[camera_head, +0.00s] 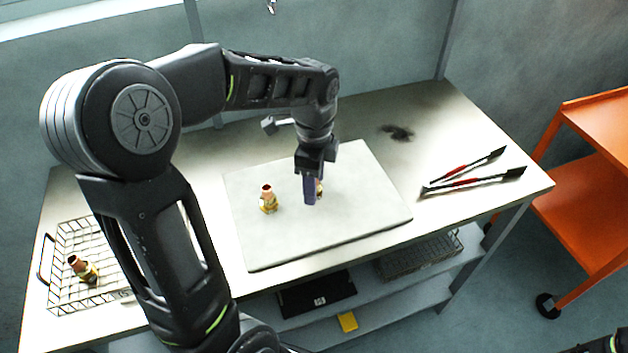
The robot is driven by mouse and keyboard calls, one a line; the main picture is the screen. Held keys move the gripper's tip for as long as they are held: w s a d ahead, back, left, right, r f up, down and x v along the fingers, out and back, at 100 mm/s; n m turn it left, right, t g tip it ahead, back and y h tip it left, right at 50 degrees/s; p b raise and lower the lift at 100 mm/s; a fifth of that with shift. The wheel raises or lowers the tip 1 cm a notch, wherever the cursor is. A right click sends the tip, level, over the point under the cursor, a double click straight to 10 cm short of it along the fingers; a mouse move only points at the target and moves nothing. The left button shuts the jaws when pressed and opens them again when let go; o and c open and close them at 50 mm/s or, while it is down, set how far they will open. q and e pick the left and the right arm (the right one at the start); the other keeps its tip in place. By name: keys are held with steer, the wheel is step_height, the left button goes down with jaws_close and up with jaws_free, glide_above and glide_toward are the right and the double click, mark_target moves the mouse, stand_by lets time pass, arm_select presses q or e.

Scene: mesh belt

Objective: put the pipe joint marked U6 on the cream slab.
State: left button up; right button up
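The cream slab (350,222) lies flat on the table. One brass and copper pipe joint (268,200) stands on its left part. A second pipe joint (319,187) shows only as a sliver beside my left gripper (311,195), which points down over the middle of the slab. The near finger hides most of this joint, and I cannot tell whether the fingers are closed on it. A third pipe joint (84,270) is in the wire basket (62,298) at the left. I cannot read any marking on the joints. My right gripper is not in view.
Two tongs-like tools with red parts (470,183) lie on the table right of the slab. A dark stain (397,132) is behind it. A lower shelf holds a black box (317,293) and a wire tray (420,255). An orange cart (590,190) stands at the right.

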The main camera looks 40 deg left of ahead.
arm_select(q)
steer(key=shift+o, duration=0.5)
steer(key=shift+r, duration=0.25)
step_height(320, 180, up, 12)
steer(key=shift+f, duration=0.1)
stand_by(0.5)
